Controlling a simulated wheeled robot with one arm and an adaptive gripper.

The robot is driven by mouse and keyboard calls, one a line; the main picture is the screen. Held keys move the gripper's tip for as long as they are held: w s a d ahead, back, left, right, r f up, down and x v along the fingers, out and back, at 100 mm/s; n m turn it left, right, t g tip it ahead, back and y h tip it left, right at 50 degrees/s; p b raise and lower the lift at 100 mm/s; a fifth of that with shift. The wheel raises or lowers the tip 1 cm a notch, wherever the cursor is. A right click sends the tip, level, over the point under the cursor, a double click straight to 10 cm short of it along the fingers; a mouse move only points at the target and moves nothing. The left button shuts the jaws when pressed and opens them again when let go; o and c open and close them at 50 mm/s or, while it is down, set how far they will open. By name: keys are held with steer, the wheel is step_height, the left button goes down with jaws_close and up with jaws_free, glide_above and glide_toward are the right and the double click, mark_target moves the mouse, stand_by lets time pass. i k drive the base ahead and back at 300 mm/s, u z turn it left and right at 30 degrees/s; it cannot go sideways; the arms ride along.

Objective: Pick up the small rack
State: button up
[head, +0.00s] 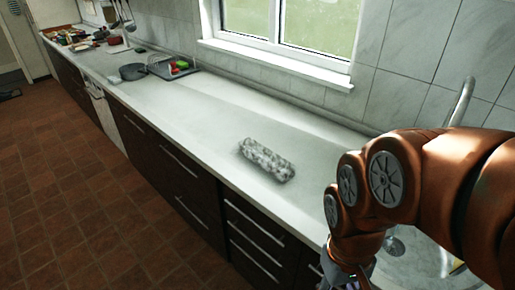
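A small dark rack (184,72) stands on the far part of the white counter, against the wall left of the window. Red and green items sit in or on it; its details are too small to tell. My gripper (345,284) is at the bottom edge of the head view, mostly cut off below my orange-brown arm. Its fingers are not clear, so I cannot tell whether it is open or holds anything. It is far from the rack, near the counter's front edge by the sink.
A speckled grey-white roll (267,160) lies mid-counter. A dark pan (132,72) sits left of the rack. Several items crowd the far counter end. A sink (412,262) with a tall faucet (467,98) is at right. Tiled floor (75,190) is clear along the dark drawers.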

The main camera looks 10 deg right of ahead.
mark_target(283, 170)
steer(key=u, duration=0.5)
steer(key=k, duration=0.6)
steer(key=u, duration=0.7)
steer(key=i, duration=1.4)
steer(key=z, duration=1)
